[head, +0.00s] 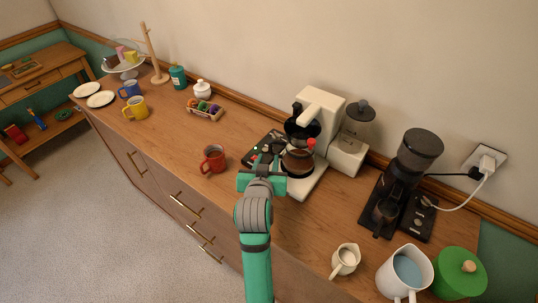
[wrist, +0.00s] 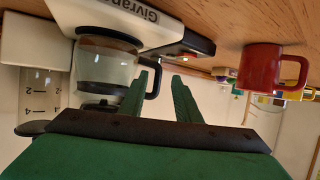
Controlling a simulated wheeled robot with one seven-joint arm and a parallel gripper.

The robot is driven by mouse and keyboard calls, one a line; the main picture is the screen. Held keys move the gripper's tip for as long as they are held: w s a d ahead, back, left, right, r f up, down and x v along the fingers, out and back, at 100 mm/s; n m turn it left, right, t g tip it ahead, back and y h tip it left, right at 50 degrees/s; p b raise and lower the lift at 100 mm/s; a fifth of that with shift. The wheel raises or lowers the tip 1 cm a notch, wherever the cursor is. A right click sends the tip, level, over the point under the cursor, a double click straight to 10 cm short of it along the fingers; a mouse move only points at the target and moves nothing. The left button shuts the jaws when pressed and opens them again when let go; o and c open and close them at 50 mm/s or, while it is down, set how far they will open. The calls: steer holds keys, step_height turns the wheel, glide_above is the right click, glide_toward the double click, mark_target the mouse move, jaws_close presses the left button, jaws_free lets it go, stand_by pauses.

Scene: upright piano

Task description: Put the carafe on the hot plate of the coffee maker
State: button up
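The glass carafe (head: 297,162) has a black handle and a dark band, and appears to stand upright on the base of the white coffee maker (head: 322,108), below the black filter holder. In the wrist view, which looks upside down, the carafe (wrist: 105,68) rests against the dark round hot plate (wrist: 108,33). My gripper (head: 268,163) is just left of the carafe in the head view. In the wrist view my gripper (wrist: 160,80) has its fingers apart, with the carafe handle close to the left finger. I cannot tell whether they touch.
A red mug (head: 213,159) stands left of my gripper. A black panel (head: 262,148) lies beside the coffee maker. A coffee grinder (head: 408,165), a small cream pitcher (head: 345,260), a white jug (head: 405,272) and a green lidded pot (head: 460,273) stand to the right.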

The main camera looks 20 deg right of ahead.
steer(key=v, duration=0.5)
stand_by(0.5)
